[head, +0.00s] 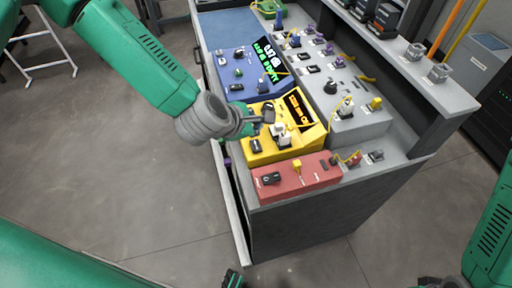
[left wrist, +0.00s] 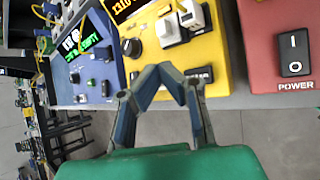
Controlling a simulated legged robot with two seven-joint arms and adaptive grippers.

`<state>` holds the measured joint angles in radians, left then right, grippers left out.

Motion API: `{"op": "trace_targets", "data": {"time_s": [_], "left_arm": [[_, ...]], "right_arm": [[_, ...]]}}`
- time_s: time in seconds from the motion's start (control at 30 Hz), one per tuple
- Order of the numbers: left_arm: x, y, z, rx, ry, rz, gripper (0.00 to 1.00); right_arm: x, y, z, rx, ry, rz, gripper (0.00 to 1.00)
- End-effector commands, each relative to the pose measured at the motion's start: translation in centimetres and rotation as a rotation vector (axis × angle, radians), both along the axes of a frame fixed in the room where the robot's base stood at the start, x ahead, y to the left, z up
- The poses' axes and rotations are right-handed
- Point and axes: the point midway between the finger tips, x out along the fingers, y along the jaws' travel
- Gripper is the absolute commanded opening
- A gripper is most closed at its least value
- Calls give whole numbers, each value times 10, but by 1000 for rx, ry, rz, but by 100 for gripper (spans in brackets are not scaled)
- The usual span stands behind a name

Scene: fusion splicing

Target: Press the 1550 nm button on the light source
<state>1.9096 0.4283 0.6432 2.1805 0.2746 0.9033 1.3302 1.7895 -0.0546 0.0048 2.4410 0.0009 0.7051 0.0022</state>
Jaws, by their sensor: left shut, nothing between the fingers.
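The yellow box (head: 262,158), which looks like the light source, stands on the bench between a blue and a red box. Its display (head: 299,107) shows orange text, too small to read surely. In the left wrist view its face (left wrist: 215,45) carries a dark round knob (left wrist: 131,48), a pale square piece (left wrist: 168,30), a white connector (left wrist: 193,15) and a partly covered black power switch (left wrist: 201,75). My left gripper (head: 266,112) is shut and empty over the yellow box; its tips (left wrist: 165,72) show near the front edge. Contact cannot be told. A dark gripper part, likely my right (head: 232,280), shows at the bottom edge.
The blue box (head: 228,68) with green display text stands behind, and the red box (head: 300,178) in front. A grey unit (head: 362,122) with a yellow cable (head: 333,112) stands right of the yellow box. A raised shelf (head: 455,98) bounds the bench.

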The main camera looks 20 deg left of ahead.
Motion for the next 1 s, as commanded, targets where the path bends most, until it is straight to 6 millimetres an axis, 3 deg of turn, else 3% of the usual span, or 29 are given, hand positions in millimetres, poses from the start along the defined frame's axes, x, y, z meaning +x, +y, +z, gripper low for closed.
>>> {"op": "trace_targets", "data": {"time_s": [0.1, 0.33, 1.0], "left_arm": [[0, 1, -24, 0, 0, 0, 0], [0, 1, -51, -1, 0, 0, 0], [0, 1, -54, -1, 0, -1, 0]], "right_arm": [[0, 0, -20, 0, 0, 0, 40], [0, 0, -41, 0, 0, 0, 40], [0, 0, -43, 0, 0, 0, 40]]}}
